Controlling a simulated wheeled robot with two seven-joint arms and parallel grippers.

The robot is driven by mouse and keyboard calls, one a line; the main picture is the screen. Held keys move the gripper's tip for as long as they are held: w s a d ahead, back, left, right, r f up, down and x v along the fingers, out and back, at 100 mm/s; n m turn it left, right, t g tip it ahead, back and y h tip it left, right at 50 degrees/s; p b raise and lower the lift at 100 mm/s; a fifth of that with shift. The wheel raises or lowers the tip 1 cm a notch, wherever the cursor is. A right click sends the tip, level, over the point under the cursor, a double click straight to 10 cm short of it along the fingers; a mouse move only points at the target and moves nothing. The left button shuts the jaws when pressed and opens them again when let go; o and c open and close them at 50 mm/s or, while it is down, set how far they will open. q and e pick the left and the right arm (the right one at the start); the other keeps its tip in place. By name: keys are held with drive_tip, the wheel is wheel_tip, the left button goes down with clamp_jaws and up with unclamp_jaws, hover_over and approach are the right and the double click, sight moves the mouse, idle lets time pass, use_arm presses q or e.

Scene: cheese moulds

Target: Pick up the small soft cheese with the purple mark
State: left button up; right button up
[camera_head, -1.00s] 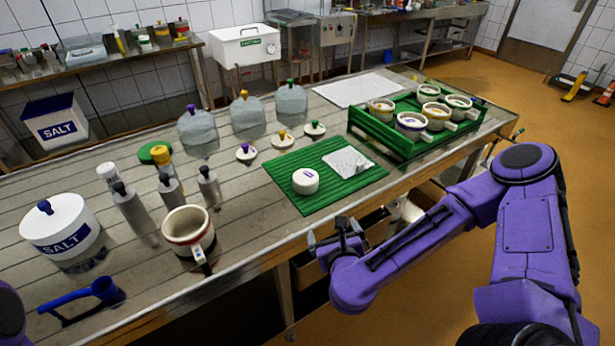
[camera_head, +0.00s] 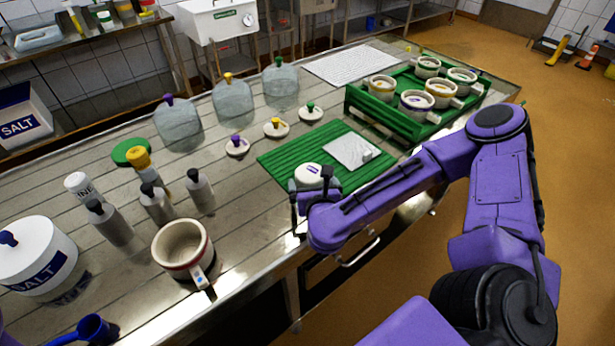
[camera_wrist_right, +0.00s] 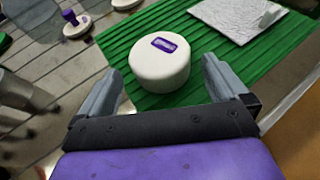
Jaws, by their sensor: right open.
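The small soft cheese is a white round with a purple mark on top. In the head view the cheese (camera_head: 308,173) sits on the green ribbed mat (camera_head: 275,160), partly hidden by my right gripper (camera_head: 300,190). In the right wrist view the cheese (camera_wrist_right: 160,65) lies just ahead of and between my open fingers (camera_wrist_right: 165,88), with a gap on both sides. The gripper is empty. My left gripper is not in view.
A white cloth or sheet (camera_head: 352,150) lies on the mat beside the cheese. A green crate (camera_head: 397,126) of several moulds stands to the right. Small knobbed lids (camera_head: 237,150) lie left of the mat. A mug (camera_head: 182,250) and grey bottles (camera_head: 200,192) stand further left.

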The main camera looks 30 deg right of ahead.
sight(310, 176)
drive_tip(key=p+x, duration=0.2)
drive_tip(key=x, duration=0.4)
drive_tip(key=shift+s+a+f, duration=0.1)
drive_tip(key=shift+a+f, duration=0.05)
drive_tip(key=shift+f, duration=0.05)
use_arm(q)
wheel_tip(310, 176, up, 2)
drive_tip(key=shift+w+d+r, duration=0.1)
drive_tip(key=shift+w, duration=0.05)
use_arm(e)
drive_tip(key=c, duration=0.5)
drive_tip(key=shift+c, duration=0.2)
